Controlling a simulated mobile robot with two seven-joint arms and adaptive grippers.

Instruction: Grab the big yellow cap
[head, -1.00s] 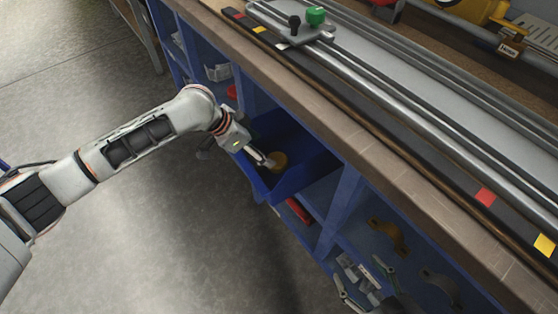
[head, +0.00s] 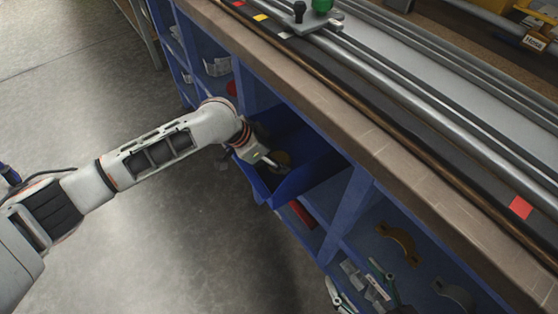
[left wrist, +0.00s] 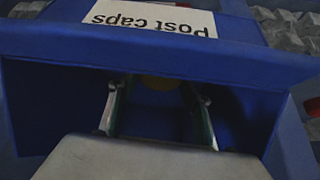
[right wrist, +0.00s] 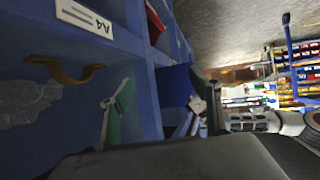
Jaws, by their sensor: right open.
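The yellow cap (head: 282,158) lies inside a blue bin (head: 297,184) on the shelf under the bench and is partly hidden by my left gripper. My left gripper (head: 271,163) reaches into this bin beside the cap. In the left wrist view its two fingers (left wrist: 157,112) stand apart, with the cap's yellow edge (left wrist: 158,83) showing beyond and between them. The bin's front (left wrist: 160,48) bears a "Post caps" label. I cannot tell whether a finger touches the cap. My right gripper (head: 362,290) is open and empty at the lower shelves; it also shows in the right wrist view (right wrist: 160,112).
The bench edge (head: 340,120) overhangs the blue shelves. A brown bracket (head: 397,241) lies in a compartment near my right gripper. A red object (head: 302,213) sits below the bin. The floor (head: 130,240) left of the shelves is clear.

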